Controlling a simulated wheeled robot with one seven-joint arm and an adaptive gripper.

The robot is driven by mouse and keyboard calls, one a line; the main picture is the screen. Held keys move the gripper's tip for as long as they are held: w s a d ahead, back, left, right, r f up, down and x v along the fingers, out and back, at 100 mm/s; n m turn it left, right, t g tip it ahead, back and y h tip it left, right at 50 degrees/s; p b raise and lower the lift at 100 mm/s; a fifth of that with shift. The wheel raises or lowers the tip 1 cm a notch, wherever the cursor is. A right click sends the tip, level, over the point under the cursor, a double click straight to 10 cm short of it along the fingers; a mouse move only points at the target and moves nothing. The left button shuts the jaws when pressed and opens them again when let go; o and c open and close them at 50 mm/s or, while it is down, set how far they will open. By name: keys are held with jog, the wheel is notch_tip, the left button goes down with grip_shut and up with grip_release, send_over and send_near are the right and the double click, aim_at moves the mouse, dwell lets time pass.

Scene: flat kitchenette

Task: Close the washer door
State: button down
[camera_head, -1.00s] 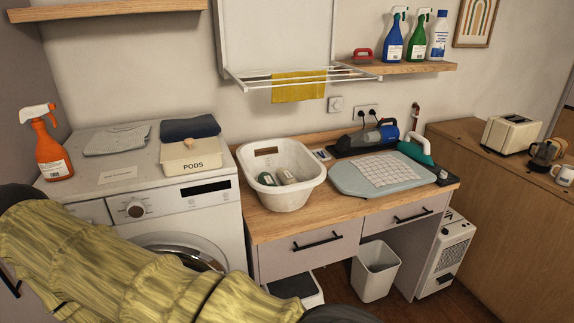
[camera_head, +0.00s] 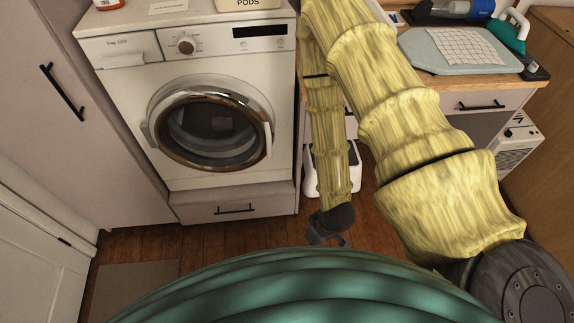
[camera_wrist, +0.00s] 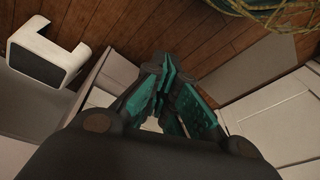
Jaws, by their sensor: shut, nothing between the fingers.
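The washer (camera_head: 110,70) stands at the upper left in the head view, its front facing me. Its round door (camera_head: 210,132) has a brown-rimmed glass and a pale ring. The rim sits a little below and off the silver arc at its top, so the door looks slightly ajar, though I cannot be sure. My gripper (camera_head: 325,241) hangs low, pointing down over the floor, to the right of the washer and apart from the door. In the wrist view its teal-padded fingers (camera_wrist: 168,92) are together and empty. The washer is not clearly seen there.
A white appliance (camera_head: 343,178) stands under the counter behind my forearm; a white object also shows in the wrist view (camera_wrist: 40,55). A tall cabinet (camera_head: 60,110) borders the washer on the left. Wood floor (camera_head: 180,243) is free before the washer. A drawer (camera_head: 235,207) lies beneath it.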

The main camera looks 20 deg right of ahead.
jog(key=w+d+f+n+t+y+b, duration=0.15)
jog(key=w+n+t+y+b, duration=0.55)
jog(key=w+n+b, duration=1.15)
jog(key=w+d+r+n+g+y+b, duration=0.1)
jog(key=w+d+r+n+y+b, duration=0.15)
jog(key=d+n+y+b, duration=0.75)
jog(key=w+a+r+n+h+b, duration=0.1)
jog(key=w+a+b, duration=0.4)
jog(key=a, duration=0.7)
jog(key=shift+w+r+n+h, duration=0.3)
jog(key=shift+w+n, duration=0.35)
jog(key=shift+w, duration=0.35)
